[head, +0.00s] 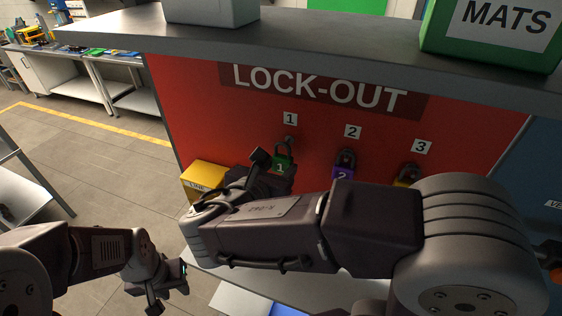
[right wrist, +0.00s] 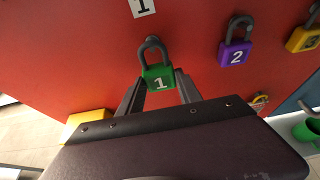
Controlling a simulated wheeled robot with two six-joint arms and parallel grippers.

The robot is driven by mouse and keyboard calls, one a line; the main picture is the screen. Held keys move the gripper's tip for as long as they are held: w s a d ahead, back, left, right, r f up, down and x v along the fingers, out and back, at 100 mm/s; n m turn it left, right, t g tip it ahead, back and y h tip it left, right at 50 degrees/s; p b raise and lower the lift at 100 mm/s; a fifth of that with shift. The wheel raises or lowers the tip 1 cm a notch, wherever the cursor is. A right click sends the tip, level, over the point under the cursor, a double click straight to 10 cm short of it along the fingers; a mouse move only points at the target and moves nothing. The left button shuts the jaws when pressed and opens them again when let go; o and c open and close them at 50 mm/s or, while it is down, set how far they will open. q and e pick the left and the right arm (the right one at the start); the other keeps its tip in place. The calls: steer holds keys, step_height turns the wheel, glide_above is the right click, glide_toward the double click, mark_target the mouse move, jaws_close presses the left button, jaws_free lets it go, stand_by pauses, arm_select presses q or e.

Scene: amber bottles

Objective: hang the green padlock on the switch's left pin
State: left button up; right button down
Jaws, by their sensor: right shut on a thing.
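The green padlock (head: 281,164), marked 1, is at the red LOCK-OUT board below label 1. In the right wrist view the padlock (right wrist: 158,76) is upright, with its dark shackle at a peg (right wrist: 152,41) on the board. My right gripper (head: 272,170) is shut on the padlock's body, one finger on each side in the wrist view (right wrist: 158,88). My left gripper (head: 168,288) is low at the left, away from the board, and looks open and empty. I see no switch or left pin in either view.
A purple padlock (head: 343,171) and a yellow padlock (head: 407,175) hang to the right on the red board (head: 215,120). A yellow box (head: 204,176) stands at the board's left. A grey shelf (head: 300,40) juts out above, carrying a green MATS bin (head: 480,45).

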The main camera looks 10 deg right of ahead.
mark_target(280, 172)
steer(key=shift+s+a+p, duration=0.2)
steer(key=shift+s+a, duration=0.35)
steer(key=shift+s, duration=0.25)
steer(key=shift+s+a+p, duration=0.15)
steer(key=shift+s+a, duration=0.35)
steer(key=shift+s, duration=0.25)
